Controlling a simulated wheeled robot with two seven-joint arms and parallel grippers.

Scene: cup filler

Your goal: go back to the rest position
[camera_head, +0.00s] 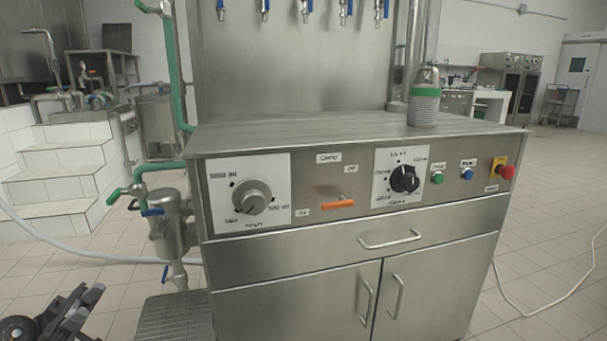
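My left gripper (84,296) shows at the bottom left corner, low and well to the left of the steel filling machine (340,270). It is small and partly cut off by the frame, and I cannot tell whether its fingers are open or shut. It is apart from the machine, and I see nothing held in it. My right gripper is not in view.
The machine's front has a left dial (251,197), an orange lever (338,205), a black knob (404,179) and a red stop button (507,172). A green-banded metal container (424,104) stands on its top. White steps (65,165) and pipework are at left. Hoses lie on the floor.

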